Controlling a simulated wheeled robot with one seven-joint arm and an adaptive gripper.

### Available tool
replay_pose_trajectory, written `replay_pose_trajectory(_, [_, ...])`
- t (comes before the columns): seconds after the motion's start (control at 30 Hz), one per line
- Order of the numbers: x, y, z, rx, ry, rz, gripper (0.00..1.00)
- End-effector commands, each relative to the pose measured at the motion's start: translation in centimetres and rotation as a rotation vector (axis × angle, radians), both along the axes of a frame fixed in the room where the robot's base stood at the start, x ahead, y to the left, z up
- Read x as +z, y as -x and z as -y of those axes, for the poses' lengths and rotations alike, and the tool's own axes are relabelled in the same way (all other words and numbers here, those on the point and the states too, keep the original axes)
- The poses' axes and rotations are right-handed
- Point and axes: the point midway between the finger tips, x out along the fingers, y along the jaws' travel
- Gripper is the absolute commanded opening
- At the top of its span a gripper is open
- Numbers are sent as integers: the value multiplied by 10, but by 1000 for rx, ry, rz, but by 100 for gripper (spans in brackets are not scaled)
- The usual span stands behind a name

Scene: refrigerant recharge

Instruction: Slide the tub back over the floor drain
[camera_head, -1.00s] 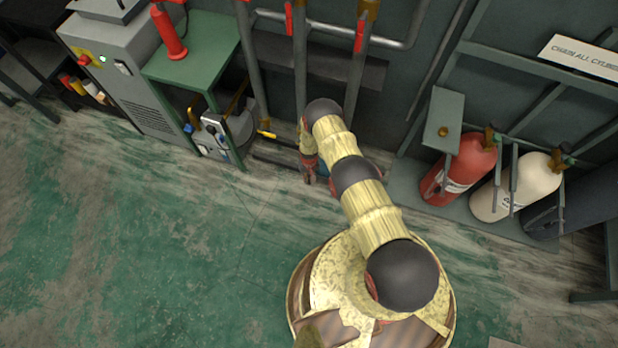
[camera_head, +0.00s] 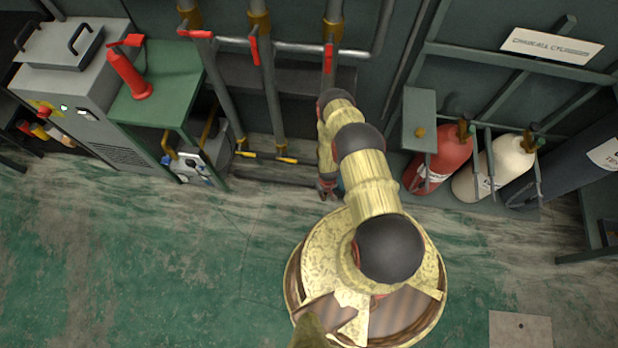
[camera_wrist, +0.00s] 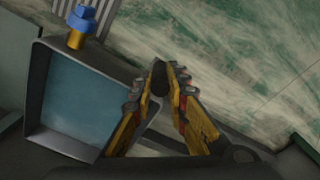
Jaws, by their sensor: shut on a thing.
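The grey tub (camera_wrist: 38,92), with a flat blue inside, fills the left of the wrist view. In the head view only a small blue patch (camera_head: 339,184) shows beside my arm, probably part of the tub; the rest is hidden. My gripper (camera_wrist: 160,75) has its yellow fingers closed together at the tub's right side, shut on a dark part of its edge or handle. In the head view my gripper (camera_head: 327,190) is low, by the foot of the wall. A ribbed strip (camera_wrist: 107,14) above the tub may be the drain grate; I cannot be sure.
A blue-capped brass fitting (camera_wrist: 84,22) stands at the tub's upper corner. Vertical pipes with red-handled valves (camera_head: 254,50) rise behind. A red cylinder (camera_head: 440,160) and a cream cylinder (camera_head: 492,168) stand right. A green table (camera_head: 165,90) is left. Open green floor (camera_head: 150,260) lies in front.

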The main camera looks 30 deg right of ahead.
Motion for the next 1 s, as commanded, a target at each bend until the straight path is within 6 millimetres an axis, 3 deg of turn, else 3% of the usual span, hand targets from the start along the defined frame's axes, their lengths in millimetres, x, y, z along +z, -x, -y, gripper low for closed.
replay_pose_trajectory(0.1, [-1, 17, 18, -5, -2, -6, 0])
replay_pose_trajectory(0.3, [-1, 30, 36, -2, -2, -6, 0])
replay_pose_trajectory(0.77, [-1, 35, 41, -5, -3, -7, 0])
replay_pose_trajectory(0.8, [-1, 35, 41, -5, -3, -8, 17])
replay_pose_trajectory(1.0, [-2, 36, 40, -3, -4, -9, 29])
